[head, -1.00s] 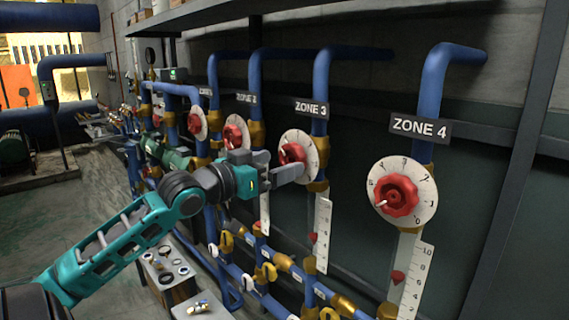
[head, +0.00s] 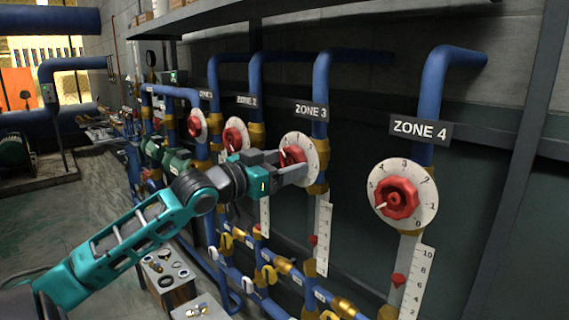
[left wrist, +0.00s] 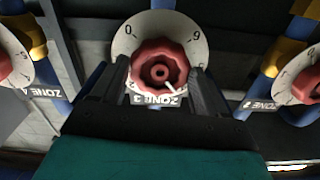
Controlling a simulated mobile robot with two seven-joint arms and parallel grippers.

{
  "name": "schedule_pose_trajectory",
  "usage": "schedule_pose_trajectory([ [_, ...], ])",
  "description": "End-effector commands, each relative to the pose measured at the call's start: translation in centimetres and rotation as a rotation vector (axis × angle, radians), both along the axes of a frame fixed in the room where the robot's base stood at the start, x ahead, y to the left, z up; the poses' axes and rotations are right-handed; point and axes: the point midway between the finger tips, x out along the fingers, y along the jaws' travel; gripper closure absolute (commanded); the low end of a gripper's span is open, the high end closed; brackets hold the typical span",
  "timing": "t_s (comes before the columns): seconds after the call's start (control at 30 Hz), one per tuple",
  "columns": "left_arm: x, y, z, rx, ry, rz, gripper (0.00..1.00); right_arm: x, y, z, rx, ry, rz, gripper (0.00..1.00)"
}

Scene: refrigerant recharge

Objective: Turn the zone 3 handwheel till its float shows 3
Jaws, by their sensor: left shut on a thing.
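The zone 3 handwheel (head: 291,155) is a red lobed knob on a round white dial (head: 317,150), under the ZONE 3 label (head: 311,109). My left gripper (head: 300,173) is at this wheel and partly covers its lower part. In the left wrist view the red wheel (left wrist: 160,68) sits between my two fingers, which are shut on it. A white pointer shows at the wheel's lower right there, and the label appears upside down. The zone 3 float (head: 313,240) is a small red piece beside a white scale (head: 324,240); its reading is too small to tell. My right gripper is not in view.
The zone 4 handwheel (head: 396,197) with its own scale (head: 418,280) stands to the right. The zone 2 handwheel (head: 234,138) is to the left. Blue pipes with brass fittings run below. A low bench (head: 168,285) with small parts stands under my arm.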

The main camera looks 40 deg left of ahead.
Motion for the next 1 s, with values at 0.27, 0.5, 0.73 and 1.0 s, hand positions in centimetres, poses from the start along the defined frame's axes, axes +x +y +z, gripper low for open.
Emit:
schedule_pose_trajectory([
  [0.27, 0.01, -0.01, -0.04, 0.143, -0.010, -0.001, 0.62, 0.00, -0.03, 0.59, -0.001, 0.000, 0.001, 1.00],
  [0.5, 0.01, -0.02, -0.09, 0.283, -0.018, -0.001, 0.62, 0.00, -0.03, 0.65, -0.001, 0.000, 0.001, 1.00],
  [0.73, 0.00, -0.01, -0.03, 0.383, -0.031, 0.000, 0.62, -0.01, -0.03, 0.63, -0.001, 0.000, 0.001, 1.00],
  [1.0, 0.00, -0.02, -0.11, 0.593, -0.046, -0.002, 0.62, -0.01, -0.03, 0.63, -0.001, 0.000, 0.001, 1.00],
])
